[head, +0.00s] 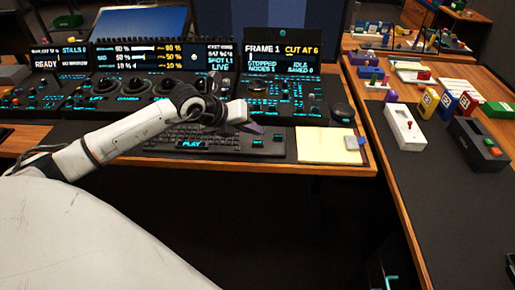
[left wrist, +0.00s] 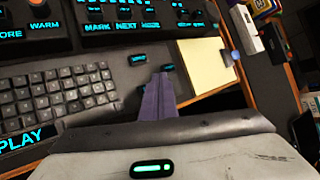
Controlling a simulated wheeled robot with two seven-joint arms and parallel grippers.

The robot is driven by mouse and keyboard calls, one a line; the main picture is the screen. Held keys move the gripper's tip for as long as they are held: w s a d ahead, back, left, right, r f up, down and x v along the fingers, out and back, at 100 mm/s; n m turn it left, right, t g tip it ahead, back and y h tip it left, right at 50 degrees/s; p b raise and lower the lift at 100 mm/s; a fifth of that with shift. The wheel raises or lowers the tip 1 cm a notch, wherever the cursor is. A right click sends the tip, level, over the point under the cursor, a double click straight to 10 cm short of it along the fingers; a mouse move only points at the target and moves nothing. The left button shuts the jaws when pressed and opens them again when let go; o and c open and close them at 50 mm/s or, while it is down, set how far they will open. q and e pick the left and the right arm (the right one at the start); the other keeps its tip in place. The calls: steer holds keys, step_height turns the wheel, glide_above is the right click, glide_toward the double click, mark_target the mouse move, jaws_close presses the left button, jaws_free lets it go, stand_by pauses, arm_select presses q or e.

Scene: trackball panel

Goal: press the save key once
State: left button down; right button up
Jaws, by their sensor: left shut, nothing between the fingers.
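My left gripper (head: 258,130) is shut and empty, over the right end of the keyboard (head: 225,148). Its purple fingers also show in the left wrist view (left wrist: 162,78). Small dark keys with cyan labels lie around the fingertips: one key (left wrist: 138,59) beyond them to the left, another key (left wrist: 168,67) just past the tips. In the head view a cyan-lit key (head: 258,142) lies just below the fingers. These labels are too small to read, so I cannot tell which is the save key. Contact with a key cannot be told. My right gripper is out of view.
The play key (head: 191,144) is at the keyboard's front. A display (head: 282,58) reads frame 1, cut at 6, stopped, saved 0. A yellow notepad (head: 328,146) lies right of the keyboard, with a dark trackball or mouse (head: 341,112) behind it. Consoles with knobs stand behind.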

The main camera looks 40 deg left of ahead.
mark_target(262, 140)
arm_select(q)
steer(key=shift+f, duration=0.7)
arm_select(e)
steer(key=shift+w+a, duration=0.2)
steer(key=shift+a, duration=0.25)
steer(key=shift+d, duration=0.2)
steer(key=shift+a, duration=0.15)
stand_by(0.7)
arm_select(q)
steer(key=shift+f+b, duration=0.4)
steer(key=shift+b, duration=0.1)
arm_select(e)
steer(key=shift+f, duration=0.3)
arm_select(q)
steer(key=shift+f+b, duration=0.45)
steer(key=shift+f, duration=0.15)
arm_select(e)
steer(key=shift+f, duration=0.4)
arm_select(q)
steer(key=shift+r, duration=0.1)
steer(key=shift+r+p, duration=0.75)
steer(key=shift+r, duration=0.15)
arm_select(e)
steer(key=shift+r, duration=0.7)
